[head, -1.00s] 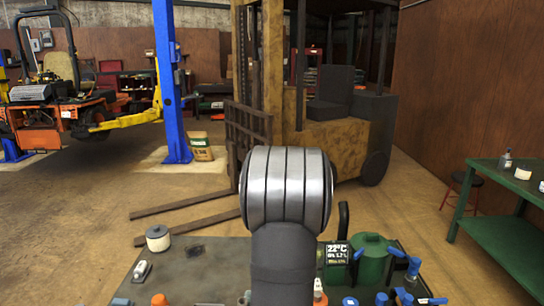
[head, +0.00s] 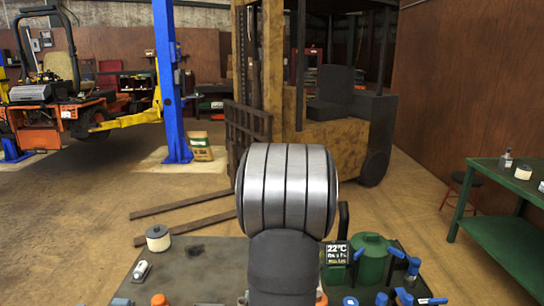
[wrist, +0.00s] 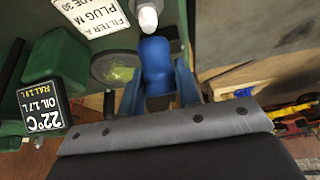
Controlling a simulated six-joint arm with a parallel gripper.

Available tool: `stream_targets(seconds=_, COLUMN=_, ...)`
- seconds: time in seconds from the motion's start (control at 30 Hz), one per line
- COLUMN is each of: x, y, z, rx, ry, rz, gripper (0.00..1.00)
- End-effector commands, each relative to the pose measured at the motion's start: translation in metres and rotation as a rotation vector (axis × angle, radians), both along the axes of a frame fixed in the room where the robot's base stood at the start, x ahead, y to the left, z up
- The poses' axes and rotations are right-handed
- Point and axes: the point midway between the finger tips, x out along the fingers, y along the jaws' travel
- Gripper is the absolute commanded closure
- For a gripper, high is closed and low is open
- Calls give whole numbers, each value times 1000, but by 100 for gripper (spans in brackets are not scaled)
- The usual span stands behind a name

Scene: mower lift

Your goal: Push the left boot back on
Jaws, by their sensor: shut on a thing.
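In the wrist view a blue rubber-like boot (wrist: 157,66) sits between the two fingers of my gripper (wrist: 158,92), which is shut on it. A pale plug-like tip (wrist: 148,17) stands right past the boot's far end, in line with it; I cannot tell whether they touch. I cannot tell from the picture whether this boot is the left one. In the head view my own arm hides the gripper and the boot.
A dark display (wrist: 43,108) and a green housing (wrist: 60,58) lie left in the wrist view, near a round dark cap (wrist: 115,68) and a white label (wrist: 92,14).

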Motion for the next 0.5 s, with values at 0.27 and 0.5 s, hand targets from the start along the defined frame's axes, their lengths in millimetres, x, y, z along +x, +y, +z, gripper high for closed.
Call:
stream_targets(seconds=0.27, x=-15, y=-1, z=-10, rx=-1, ry=4, rz=0, gripper=78)
stream_targets(seconds=0.5, x=-20, y=0, z=-17, rx=0, ry=5, rz=0, gripper=78)
